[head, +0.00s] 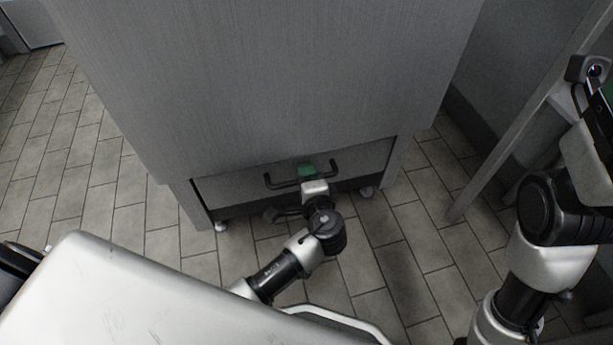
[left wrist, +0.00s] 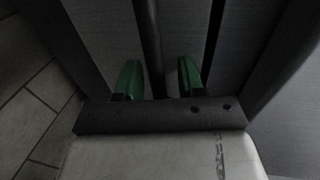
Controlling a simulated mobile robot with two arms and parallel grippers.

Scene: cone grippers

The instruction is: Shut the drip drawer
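The drip drawer (head: 235,186) is the low grey front at the bottom of the grey cabinet, with a dark bar handle (head: 274,184). How far it stands out is hard to tell from above. My left gripper (head: 307,170) is at the middle of the handle, green fingertips towards the drawer front. In the left wrist view its two green fingers (left wrist: 159,80) are apart, with the dark handle bar (left wrist: 149,45) running between them. A gap shows between the bar and the right finger. My right arm's wrist is at the right edge in the head view; its fingers are mostly out of frame.
The tall grey cabinet (head: 270,80) stands on small white casters above the tiled floor (head: 90,150). A table leg (head: 500,150) stands on the right. Free floor lies left of the cabinet and between it and the leg.

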